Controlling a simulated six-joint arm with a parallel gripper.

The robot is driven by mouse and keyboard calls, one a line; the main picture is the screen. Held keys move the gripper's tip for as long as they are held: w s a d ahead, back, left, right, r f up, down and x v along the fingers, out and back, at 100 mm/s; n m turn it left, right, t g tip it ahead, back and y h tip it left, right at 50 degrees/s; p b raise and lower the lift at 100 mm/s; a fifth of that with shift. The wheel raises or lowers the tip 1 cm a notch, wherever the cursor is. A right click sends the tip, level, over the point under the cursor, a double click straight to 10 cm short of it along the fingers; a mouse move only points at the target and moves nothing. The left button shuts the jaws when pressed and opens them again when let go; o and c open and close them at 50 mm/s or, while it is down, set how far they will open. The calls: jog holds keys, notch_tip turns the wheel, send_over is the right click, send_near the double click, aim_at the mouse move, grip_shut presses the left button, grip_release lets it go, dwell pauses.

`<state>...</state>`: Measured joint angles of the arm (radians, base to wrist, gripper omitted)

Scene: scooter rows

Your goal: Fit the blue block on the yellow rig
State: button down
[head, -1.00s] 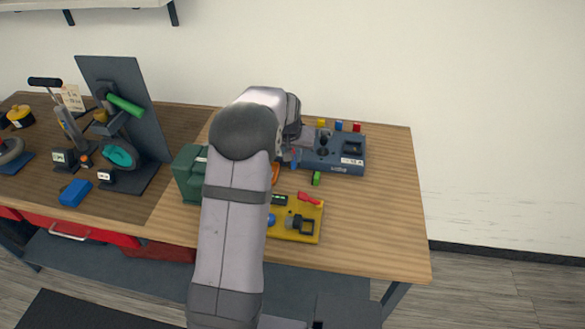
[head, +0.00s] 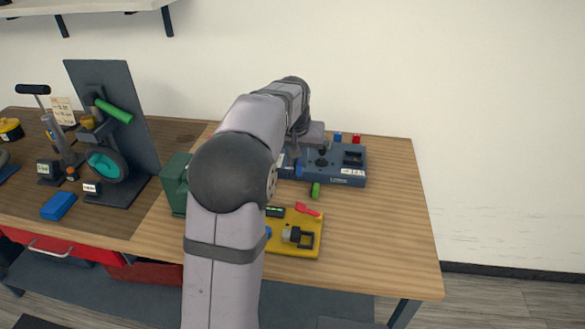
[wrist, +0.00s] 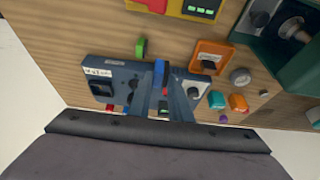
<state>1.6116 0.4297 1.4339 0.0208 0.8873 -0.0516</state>
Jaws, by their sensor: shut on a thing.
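The blue block (wrist: 159,70) is a small upright piece held at the fingertips of my gripper (wrist: 160,82), which is shut on it. In the head view a bit of blue (head: 299,170) shows below my wrist, and my arm hides most of the gripper. The block is over or in front of the navy control box; I cannot tell its height. The yellow rig (head: 310,248) lies at the table's front, with a red lever, a small display and a black bracket on it. Its edge also shows at the top of the wrist view (wrist: 174,8).
The navy box (head: 349,180) stands behind the rig, with a green piece (head: 316,190) before it. A green machine (head: 173,184) stands left of my arm. An orange-framed part (wrist: 211,58) and a round gauge (wrist: 240,76) lie nearby. The table's right side is clear.

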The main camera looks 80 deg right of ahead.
jog(key=s+a+b, duration=0.1)
jog(key=a+b, duration=0.1)
jog(key=b, duration=0.1)
jog(key=s+a+b, duration=0.1)
jog(key=a+b, duration=0.1)
jog(key=b, duration=0.2)
jog(key=s+a+f+b, duration=0.1)
jog(key=a+b, duration=0.2)
jog(key=b, duration=0.1)
jog(key=shift+s, duration=0.25)
jog(key=s+a+b, duration=0.1)
jog(key=a+b, duration=0.8)
jog(key=b, duration=0.1)
jog(key=shift+a+f, duration=0.15)
jog(key=shift+f, duration=0.2)
jog(key=shift+s+f, duration=0.1)
jog(key=shift+f, duration=0.05)
notch_tip(320, 180, down, 4)
jog(key=b, duration=0.5)
jog(key=shift+f, duration=0.65)
jog(key=shift+f, duration=0.1)
dwell(0.4)
